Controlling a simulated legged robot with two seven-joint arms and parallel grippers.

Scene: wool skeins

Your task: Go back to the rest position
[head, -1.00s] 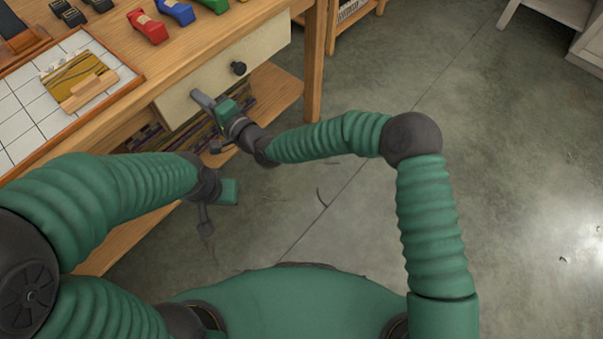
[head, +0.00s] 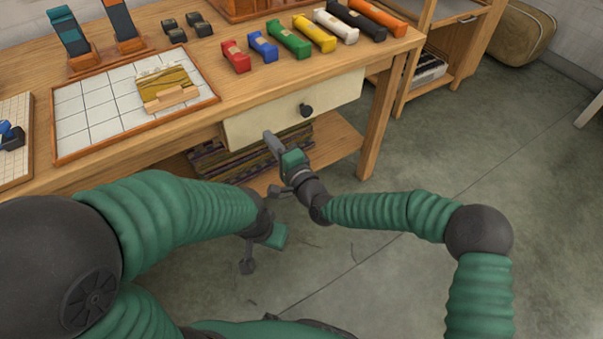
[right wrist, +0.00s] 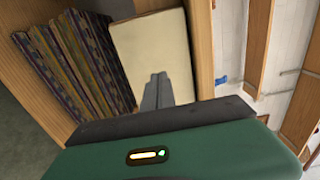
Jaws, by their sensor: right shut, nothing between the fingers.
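My right gripper (head: 272,144) is shut and empty.
The wooden table (head: 230,85) carries a row of colored skeins (head: 288,38), a white gridded tray (head: 90,115) with a yellow woven piece (head: 168,82), and dark blocks. Folded textiles (head: 240,160) lie on the lower shelf. The floor (head: 450,140) at the right is clear.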

